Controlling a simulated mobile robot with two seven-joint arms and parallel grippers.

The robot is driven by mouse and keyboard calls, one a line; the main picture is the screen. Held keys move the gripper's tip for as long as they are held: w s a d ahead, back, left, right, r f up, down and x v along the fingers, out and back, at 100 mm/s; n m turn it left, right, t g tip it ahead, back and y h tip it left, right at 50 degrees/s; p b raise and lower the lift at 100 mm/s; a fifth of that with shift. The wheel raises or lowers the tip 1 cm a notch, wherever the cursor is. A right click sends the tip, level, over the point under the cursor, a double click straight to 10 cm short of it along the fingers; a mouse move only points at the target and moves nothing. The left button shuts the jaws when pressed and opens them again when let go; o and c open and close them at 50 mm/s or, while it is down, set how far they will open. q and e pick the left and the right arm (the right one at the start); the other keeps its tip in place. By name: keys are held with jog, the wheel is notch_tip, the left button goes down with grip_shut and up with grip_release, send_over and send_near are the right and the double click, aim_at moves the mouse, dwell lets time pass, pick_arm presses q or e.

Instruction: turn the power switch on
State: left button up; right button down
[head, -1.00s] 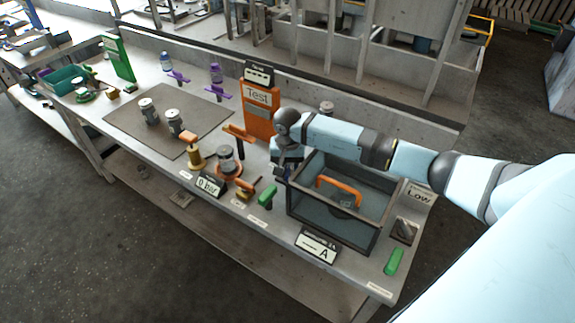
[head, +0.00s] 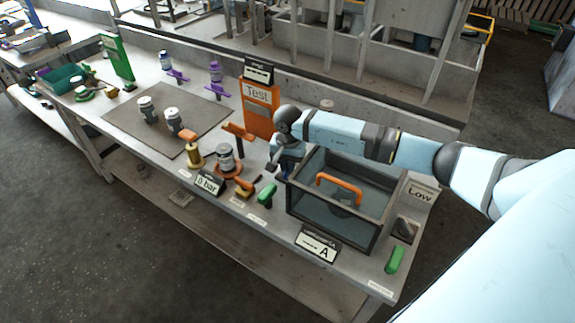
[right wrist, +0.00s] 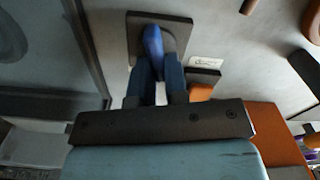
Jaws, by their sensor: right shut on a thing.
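In the right wrist view a bright blue lever (right wrist: 153,42) stands on a dark square plate (right wrist: 143,22) fixed to the grey bench top; I take it to be the power switch. My right gripper (right wrist: 161,55) is shut on this lever, with its fingers over the plate. In the head view my right gripper (head: 277,168) is low over the bench, just left of the dark glass-sided box. There the lever and plate are mostly hidden by my gripper and arm, so I cannot read the switch's position. My left gripper is not in view.
The dark box (head: 290,205) with an orange handle (head: 340,187) stands close to my gripper. An orange Test panel (head: 259,108) is behind it. A small label (right wrist: 206,62) lies beside the plate.

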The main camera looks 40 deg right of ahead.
jog(key=m, duration=0.2)
jog(key=m+b, duration=0.1)
jog(key=m, duration=0.3)
jog(key=shift+s+d, duration=0.2)
jog(key=shift+s, duration=0.15)
jog(key=shift+s+m, duration=0.15)
jog(key=shift+m, duration=1.75)
jog(key=c, duration=1.3)
grip_release()
jog(key=shift+o, duration=0.8)
